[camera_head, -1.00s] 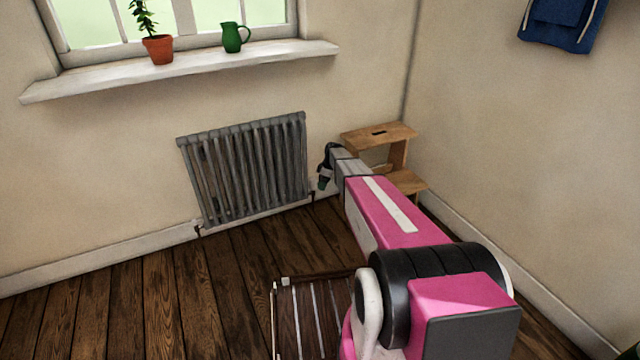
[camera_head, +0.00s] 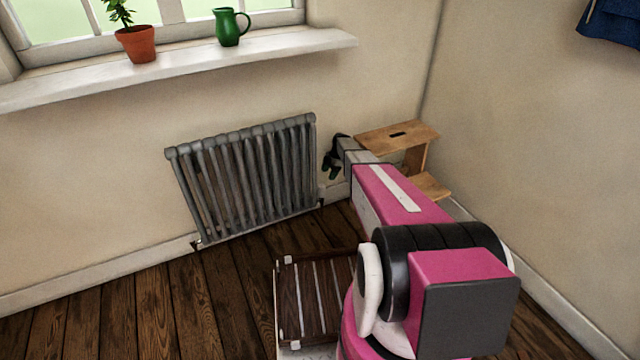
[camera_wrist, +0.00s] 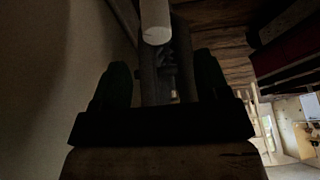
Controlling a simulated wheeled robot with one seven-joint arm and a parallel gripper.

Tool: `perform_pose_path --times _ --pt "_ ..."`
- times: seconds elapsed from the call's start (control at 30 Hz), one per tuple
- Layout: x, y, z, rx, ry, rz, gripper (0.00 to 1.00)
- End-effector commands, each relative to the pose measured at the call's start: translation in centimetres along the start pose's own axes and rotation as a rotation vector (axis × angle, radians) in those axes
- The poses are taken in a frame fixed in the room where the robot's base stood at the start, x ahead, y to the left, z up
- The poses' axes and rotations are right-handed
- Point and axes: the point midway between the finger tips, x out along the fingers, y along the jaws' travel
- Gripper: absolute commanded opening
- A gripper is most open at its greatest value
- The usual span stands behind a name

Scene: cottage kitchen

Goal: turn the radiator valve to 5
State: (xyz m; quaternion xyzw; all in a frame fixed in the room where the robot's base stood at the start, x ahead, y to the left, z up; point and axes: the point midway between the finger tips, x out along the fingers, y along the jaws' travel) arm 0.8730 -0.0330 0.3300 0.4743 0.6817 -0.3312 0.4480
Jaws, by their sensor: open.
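The grey ribbed radiator (camera_head: 245,178) stands against the wall under the window. In the wrist view a pale, round-ended cylinder (camera_wrist: 155,22), which looks like the valve head, sits at the top centre with darker metal fittings below it. My gripper (camera_wrist: 162,68) is open, with one dark finger on each side of the line to the cylinder. The cylinder shows beyond the fingertips, and I see no contact. In the head view my gripper (camera_head: 332,165) is just right of the radiator's right end. No valve head or number is readable there.
A wooden step stool (camera_head: 398,136) stands in the corner close behind my arm. The window sill (camera_head: 190,62) above the radiator holds a potted plant (camera_head: 136,42) and a green jug (camera_head: 230,27). The floor left of my base is clear.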

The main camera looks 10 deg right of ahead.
Motion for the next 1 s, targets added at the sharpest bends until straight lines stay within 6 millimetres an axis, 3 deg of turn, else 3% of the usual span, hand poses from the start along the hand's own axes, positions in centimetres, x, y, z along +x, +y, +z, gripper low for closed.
perform_pose_path --times 0.37,0.8,1.0 --pt "1.9 0.1 0.1 -0.021 0.004 -0.002 0.69" --pt "9.1 0.1 0.1 -0.02 0.004 -0.002 0.69" --pt "10.9 0.1 0.1 -0.02 0.004 -0.002 0.69"
